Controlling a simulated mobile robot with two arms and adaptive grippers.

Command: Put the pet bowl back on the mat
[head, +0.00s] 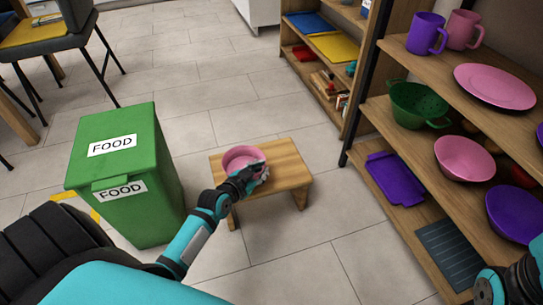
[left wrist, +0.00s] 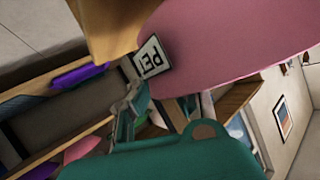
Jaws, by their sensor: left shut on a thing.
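The pink pet bowl (head: 241,158) is on the small wooden stool (head: 286,168) in the middle of the head view. In the left wrist view the bowl (left wrist: 225,35) is large and close, with a white "PET" label on its side. My left gripper (head: 255,177) is shut on the near right side of the bowl. From these views I cannot tell whether the bowl still touches the stool top. A dark, ribbed mat (head: 450,253) lies low at the right shelf. Part of my right arm and gripper (head: 524,278) shows at the bottom right corner; its fingers are not clear.
A green "FOOD" bin (head: 150,190) stands left of the stool. A wooden shelf unit (head: 385,110) on the right holds a pink bowl (head: 465,158), a green colander (head: 415,103) and a purple tray (head: 394,180). Tiled floor between stool and shelf is clear.

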